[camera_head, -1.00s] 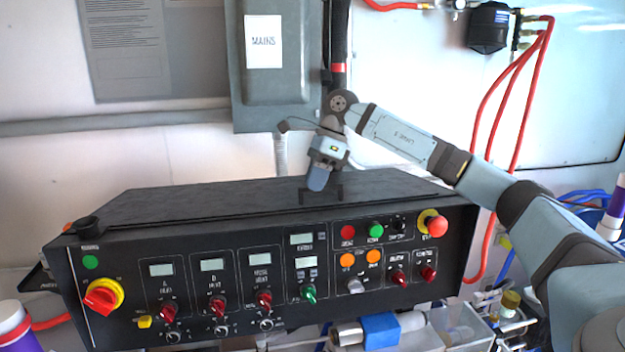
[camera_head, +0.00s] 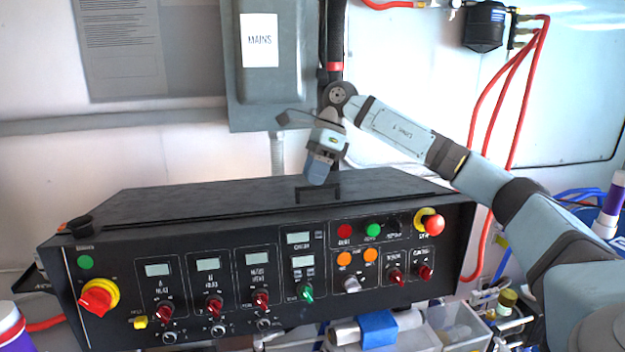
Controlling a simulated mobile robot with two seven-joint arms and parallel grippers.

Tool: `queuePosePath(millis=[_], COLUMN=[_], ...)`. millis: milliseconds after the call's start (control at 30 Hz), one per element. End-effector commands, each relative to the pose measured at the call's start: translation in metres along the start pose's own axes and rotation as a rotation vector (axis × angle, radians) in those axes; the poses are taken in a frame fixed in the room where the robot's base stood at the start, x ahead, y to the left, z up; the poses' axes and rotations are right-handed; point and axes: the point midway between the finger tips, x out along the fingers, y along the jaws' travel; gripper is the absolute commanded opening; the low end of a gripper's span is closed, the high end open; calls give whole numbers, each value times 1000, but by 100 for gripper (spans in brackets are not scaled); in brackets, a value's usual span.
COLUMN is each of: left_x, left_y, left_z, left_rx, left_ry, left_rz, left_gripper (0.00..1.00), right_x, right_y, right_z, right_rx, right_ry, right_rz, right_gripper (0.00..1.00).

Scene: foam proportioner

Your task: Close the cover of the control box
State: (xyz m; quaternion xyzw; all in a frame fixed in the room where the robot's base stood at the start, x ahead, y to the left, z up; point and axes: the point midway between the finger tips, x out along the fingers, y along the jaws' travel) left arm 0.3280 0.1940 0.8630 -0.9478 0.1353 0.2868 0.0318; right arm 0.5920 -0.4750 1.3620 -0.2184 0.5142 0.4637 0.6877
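The black control box (camera_head: 262,248) stands in the lower middle of the head view, with knobs, lights and small displays on its front. Its top cover (camera_head: 215,198) lies flat over the box, with no visible gap at its front edge. A black handle (camera_head: 318,191) stands up from the front of the cover. My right gripper (camera_head: 318,172) points down just above and behind this handle, apparently close to it; contact cannot be told. Its fingers appear together, but the view does not separate them clearly. My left gripper is not in view.
A grey MAINS box (camera_head: 268,90) hangs on the wall behind. Red hoses (camera_head: 520,95) run down the wall at the right. A red knob (camera_head: 97,298) and a red stop button (camera_head: 434,224) stick out of the panel. Clear bins (camera_head: 462,325) stand below right.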

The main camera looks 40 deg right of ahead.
Motion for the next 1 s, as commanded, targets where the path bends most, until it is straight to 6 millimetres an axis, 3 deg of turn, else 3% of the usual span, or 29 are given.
queuePosePath(millis=[300, 500, 700, 1000], left_x=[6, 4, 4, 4], left_y=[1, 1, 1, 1], left_z=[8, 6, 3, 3], left_rx=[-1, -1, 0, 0], left_ry=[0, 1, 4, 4], left_rz=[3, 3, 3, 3], left_gripper=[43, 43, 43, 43], right_x=[-72, -109, -123, -124], right_y=[1, 2, 2, 2], right_z=[1, 1, 0, 0], right_rx=[-2, -1, 0, -1], right_ry=[-5, -1, -1, 0], right_rz=[-4, -2, -1, 0], right_gripper=[36, 36, 36, 36])
